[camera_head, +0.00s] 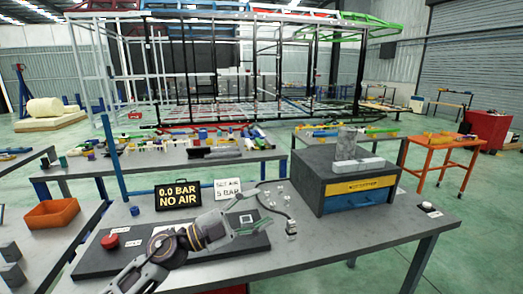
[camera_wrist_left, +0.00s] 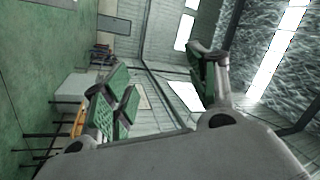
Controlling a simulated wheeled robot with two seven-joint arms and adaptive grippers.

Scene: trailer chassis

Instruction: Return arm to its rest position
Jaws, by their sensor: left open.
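My left arm comes in from the bottom left of the head view, and its left gripper (camera_head: 256,226) is over the front part of the workbench (camera_head: 330,251). In the left wrist view the same gripper (camera_wrist_left: 160,92) has its two green-padded fingers spread apart with nothing between them. The fingers point toward the hall's walls and windows, not at the bench. My right gripper is in neither view.
A grey box with a yellow-and-blue front (camera_head: 360,190) stands right of the gripper. Behind it are a "NO AIR" display (camera_head: 178,195), a white sign (camera_head: 228,188) and small clear parts (camera_head: 291,227). A red button (camera_head: 110,241) and an orange bin (camera_head: 52,213) are left.

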